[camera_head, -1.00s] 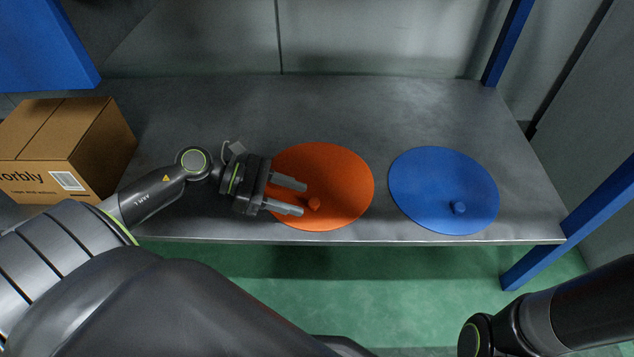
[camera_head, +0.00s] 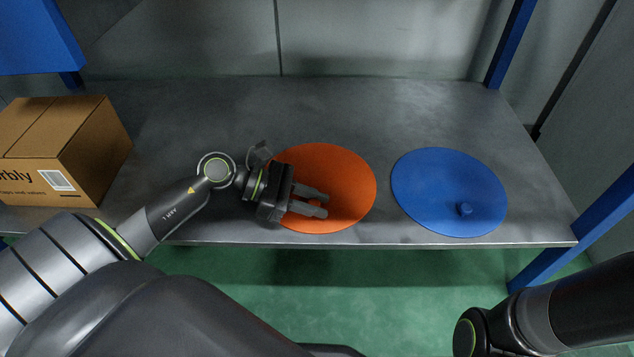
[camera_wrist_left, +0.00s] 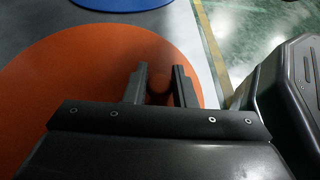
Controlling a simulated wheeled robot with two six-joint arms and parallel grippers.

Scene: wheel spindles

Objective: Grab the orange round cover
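The orange round cover (camera_head: 345,175) lies flat on the grey shelf, near its front edge. My left gripper (camera_head: 322,205) is over the front left part of the cover, its fingers drawn close together. In the left wrist view, the cover's small orange knob (camera_wrist_left: 159,84) sits between the two fingertips, which appear to touch it on both sides. In the head view the knob is hidden by the fingers. My right gripper is out of view; only part of that arm shows at the lower right.
A blue round cover (camera_head: 445,185) with a knob lies to the right of the orange one, a small gap apart. A cardboard box (camera_head: 85,160) stands at the left. Blue posts frame the grey shelf (camera_head: 300,105), which is clear at the back.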

